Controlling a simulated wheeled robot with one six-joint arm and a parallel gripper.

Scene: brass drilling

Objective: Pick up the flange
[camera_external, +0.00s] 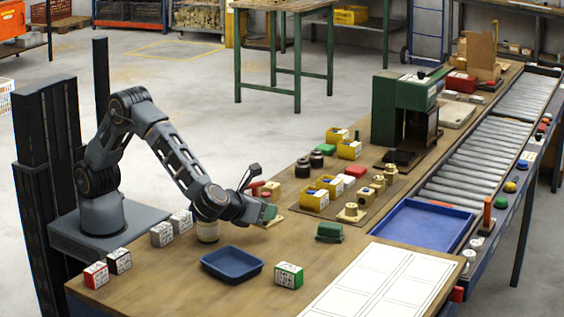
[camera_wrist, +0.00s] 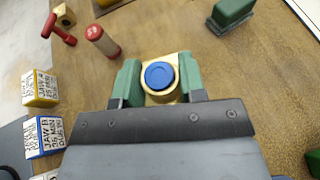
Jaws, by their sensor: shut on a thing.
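The flange (camera_wrist: 153,92), a brass piece with a squarish base and a round hub with a blue centre, sits between the green jaw pads of my gripper (camera_wrist: 160,84). In the external view my gripper (camera_external: 266,211) is low over the wooden bench, with the flange's brass base (camera_external: 272,222) just showing under it. The gripper is shut on the flange. Most of the flange is hidden there, and I cannot tell whether it still touches the bench. Another brass flange-like piece (camera_external: 351,212) stands on a board to the right.
A blue tray (camera_external: 231,265) and a green-and-white box (camera_external: 289,275) lie in front. A green block (camera_external: 330,232) is to the right. A red-capped cylinder (camera_wrist: 103,41) and a red tool (camera_wrist: 59,29) lie close by. The green drilling machine (camera_external: 398,105) stands farther back.

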